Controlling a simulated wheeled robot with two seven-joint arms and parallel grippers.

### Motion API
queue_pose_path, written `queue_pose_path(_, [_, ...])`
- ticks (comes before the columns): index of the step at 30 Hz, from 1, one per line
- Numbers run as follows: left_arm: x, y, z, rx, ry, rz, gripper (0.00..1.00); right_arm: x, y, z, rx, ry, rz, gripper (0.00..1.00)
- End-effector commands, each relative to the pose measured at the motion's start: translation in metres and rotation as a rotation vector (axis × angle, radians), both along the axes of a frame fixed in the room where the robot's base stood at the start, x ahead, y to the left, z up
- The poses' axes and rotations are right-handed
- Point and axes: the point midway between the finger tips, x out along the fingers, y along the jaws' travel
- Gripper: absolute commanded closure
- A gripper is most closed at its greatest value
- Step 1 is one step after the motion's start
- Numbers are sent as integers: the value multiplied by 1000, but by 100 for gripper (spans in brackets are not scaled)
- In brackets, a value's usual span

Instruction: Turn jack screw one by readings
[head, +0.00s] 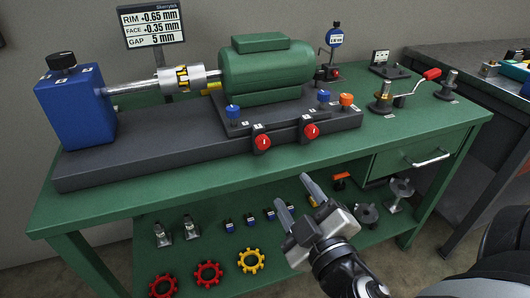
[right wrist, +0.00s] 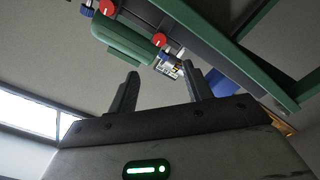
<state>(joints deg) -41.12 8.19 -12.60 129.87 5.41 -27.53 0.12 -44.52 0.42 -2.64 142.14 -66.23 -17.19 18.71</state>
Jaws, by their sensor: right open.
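The green motor (head: 266,68) sits on a dark base (head: 150,160) on the green bench. Two red-headed screws (head: 262,142) (head: 311,131) are on the motor plate's front edge, and blue-capped screws (head: 233,112) (head: 323,97) stand on top. Their number labels are too small to read, so I cannot tell which is jack screw one. My left gripper is not in view.
A blue block (head: 76,108) with a shaft stands left. An orange-capped part (head: 346,100), a dial gauge (head: 335,38) and a red-handled crank (head: 420,82) are to the right. The lower shelf holds red and yellow gears (head: 251,260). A drawer handle (head: 427,159) sticks out at right.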

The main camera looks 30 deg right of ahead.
Motion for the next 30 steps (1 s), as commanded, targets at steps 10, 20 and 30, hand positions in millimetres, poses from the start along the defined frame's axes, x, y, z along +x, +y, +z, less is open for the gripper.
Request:
queue_pose_path(10, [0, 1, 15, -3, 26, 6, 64, 68, -16, 7, -6, -2, 2, 50])
queue_pose_path(20, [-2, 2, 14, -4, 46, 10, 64, 127, -30, 3, -3, 1, 0, 50])
queue_pose_path(30, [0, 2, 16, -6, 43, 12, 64, 144, -35, 1, -2, 2, 0, 50])
